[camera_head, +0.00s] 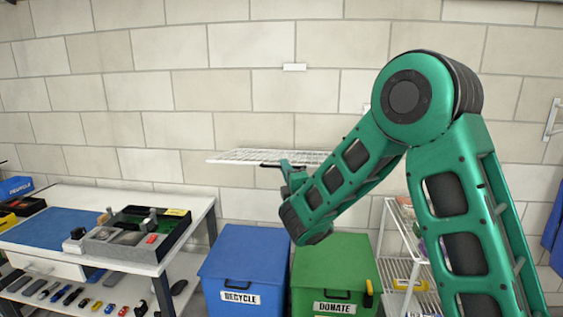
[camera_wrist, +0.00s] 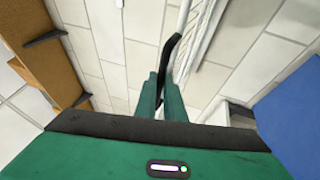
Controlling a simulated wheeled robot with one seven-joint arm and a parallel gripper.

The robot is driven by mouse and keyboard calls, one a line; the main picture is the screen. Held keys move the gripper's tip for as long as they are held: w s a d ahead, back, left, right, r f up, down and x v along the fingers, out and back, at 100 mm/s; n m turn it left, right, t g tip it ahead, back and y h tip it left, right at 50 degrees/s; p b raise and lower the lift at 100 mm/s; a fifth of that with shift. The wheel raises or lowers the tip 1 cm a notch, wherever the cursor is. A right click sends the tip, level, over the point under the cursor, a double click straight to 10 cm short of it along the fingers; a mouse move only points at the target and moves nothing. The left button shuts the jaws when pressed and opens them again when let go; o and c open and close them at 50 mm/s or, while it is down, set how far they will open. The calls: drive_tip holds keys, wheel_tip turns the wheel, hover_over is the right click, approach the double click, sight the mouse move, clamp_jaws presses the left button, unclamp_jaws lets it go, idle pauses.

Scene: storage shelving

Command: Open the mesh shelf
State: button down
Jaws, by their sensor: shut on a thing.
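The mesh shelf (camera_head: 250,156) is a white wire rack that juts out roughly level from the block wall in the head view. In the wrist view its white wire edge (camera_wrist: 203,38) runs up at the upper right. My gripper (camera_head: 288,168) is at the right part of the shelf in the head view. In the wrist view my gripper (camera_wrist: 166,80) is shut on a dark curved bar (camera_wrist: 172,52) beside the white wire, which seems to be part of the mesh shelf. My own arm hides the shelf's right end in the head view.
A blue recycle bin (camera_head: 240,265) and a green donate bin (camera_head: 330,275) stand below the shelf. A workbench (camera_head: 190,225) with a tray of tools (camera_head: 115,240) is at the left. A white wire rack (camera_head: 395,225) stands at the right, partly behind my arm. The wall above is mostly bare.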

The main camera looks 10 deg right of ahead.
drive_tip(key=shift+w+d+f, duration=0.1)
drive_tip(key=shift+d+f, duration=0.05)
drive_tip(key=shift+f, duration=0.25)
drive_tip(key=c, duration=2.1)
unclamp_jaws()
drive_tip(key=shift+r, duration=0.1)
drive_tip(key=shift+w+r, duration=0.15)
drive_tip(key=shift+r, duration=0.8)
drive_tip(key=shift+w+r, duration=0.1)
drive_tip(key=shift+r, duration=0.8)
drive_tip(key=s+a+r, duration=0.2)
drive_tip(key=a, duration=0.1)
drive_tip(key=s+a+r, duration=0.2)
drive_tip(key=s+a, duration=0.1)
drive_tip(key=s+a+r, duration=0.3)
drive_tip(key=shift+a, duration=0.15)
